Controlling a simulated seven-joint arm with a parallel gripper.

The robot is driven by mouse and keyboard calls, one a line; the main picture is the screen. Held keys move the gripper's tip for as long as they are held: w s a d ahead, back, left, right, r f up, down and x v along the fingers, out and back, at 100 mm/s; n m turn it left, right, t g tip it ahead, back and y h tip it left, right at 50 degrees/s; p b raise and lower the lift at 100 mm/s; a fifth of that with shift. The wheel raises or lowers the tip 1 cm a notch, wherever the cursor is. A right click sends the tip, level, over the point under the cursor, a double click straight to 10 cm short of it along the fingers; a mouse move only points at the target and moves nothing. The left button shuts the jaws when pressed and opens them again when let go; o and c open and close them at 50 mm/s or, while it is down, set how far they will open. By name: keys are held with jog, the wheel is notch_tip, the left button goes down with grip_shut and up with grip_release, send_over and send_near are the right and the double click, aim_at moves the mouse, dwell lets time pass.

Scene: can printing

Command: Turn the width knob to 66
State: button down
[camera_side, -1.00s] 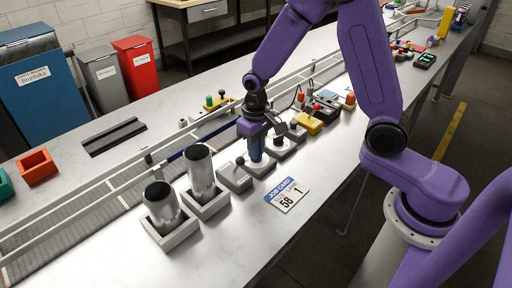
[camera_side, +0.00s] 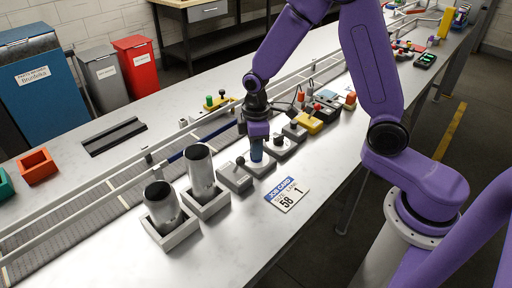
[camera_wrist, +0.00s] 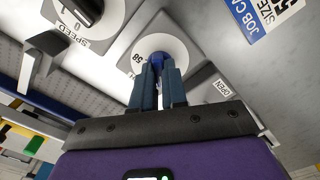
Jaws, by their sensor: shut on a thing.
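The width knob (camera_wrist: 157,62) is a blue knob on a round white dial (camera_wrist: 131,42). A number by the knob looks like 58, but it is small and tilted. My gripper (camera_wrist: 158,70) points down with both fingers closed around the knob. In the side view my gripper (camera_side: 257,152) stands over the grey knob box (camera_side: 264,166), and its fingers hide most of the knob.
A dial marked SPEED (camera_wrist: 72,27) is beside the width dial in the wrist view. A conveyor (camera_side: 100,208) runs behind.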

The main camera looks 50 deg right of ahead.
jog(key=shift+n, duration=0.5)
jog(key=c, duration=1.2)
grip_release()
jog(key=shift+o, duration=0.2)
jog(key=shift+r, duration=0.1)
notch_tip(320, 180, up, 17)
jog(key=shift+r, duration=0.15)
jog(key=s+d+f, duration=0.1)
jog(key=s+f, duration=0.2)
jog(key=s, duration=0.9)
jog(key=s+d+f, duration=0.1)
jog(key=s+f, duration=0.2)
jog(key=s, duration=1)
jog(key=shift+d+f+n, duration=0.15)
jog(key=shift+f+n, duration=0.1)
jog(key=shift+n, duration=0.15)
